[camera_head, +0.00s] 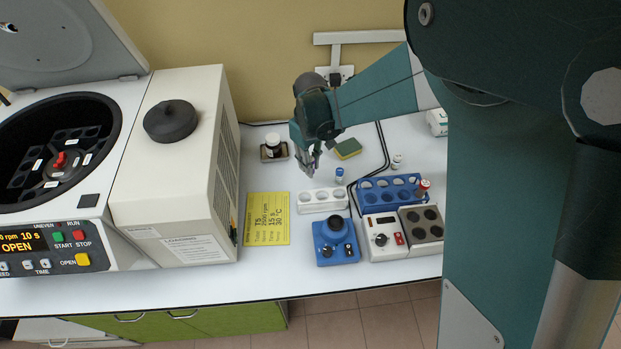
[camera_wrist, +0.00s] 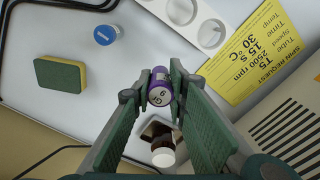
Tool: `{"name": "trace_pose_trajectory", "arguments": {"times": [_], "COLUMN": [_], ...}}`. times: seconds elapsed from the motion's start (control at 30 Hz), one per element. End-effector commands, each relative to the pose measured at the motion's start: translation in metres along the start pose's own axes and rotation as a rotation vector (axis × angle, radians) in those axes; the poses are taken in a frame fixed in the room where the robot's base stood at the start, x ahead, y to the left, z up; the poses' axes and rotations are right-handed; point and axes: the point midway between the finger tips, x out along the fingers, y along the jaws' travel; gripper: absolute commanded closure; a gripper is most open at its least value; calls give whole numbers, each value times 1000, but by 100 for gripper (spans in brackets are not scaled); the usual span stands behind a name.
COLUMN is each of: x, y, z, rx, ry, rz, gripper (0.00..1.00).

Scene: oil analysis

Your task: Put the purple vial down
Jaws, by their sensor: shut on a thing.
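The purple vial (camera_wrist: 158,90) shows in the wrist view between the fingertips of my gripper (camera_wrist: 160,86). My gripper is shut on it, and its label with dark markings faces the camera. In the head view my gripper (camera_head: 307,165) hangs over the bench, behind and a little left of the white rack (camera_head: 323,207). I cannot make out the vial clearly there. The white rack has round holes that look empty, and part of it shows in the wrist view (camera_wrist: 177,22).
A white-capped bottle (camera_wrist: 163,156) stands behind the gripper. A blue-capped vial (camera_head: 339,174), a sponge (camera_head: 348,148), a blue rack (camera_head: 404,202), a blue mixer (camera_head: 336,251) and a heater block (camera_head: 384,246) are nearby. The open centrifuge (camera_head: 185,160) stands left, beyond a yellow sheet (camera_head: 267,218).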

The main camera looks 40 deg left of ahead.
Motion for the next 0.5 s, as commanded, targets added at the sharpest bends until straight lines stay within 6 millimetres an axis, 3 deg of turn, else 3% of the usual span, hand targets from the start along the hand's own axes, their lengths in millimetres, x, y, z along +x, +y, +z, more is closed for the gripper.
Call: {"name": "trace_pose_trajectory", "arguments": {"times": [0.2,0.5], "x": [26,34], "y": [0,0], "z": [0,0], "rx": [0,0], "ry": [0,0], "rz": [0,0], "gripper": [92,92]}}
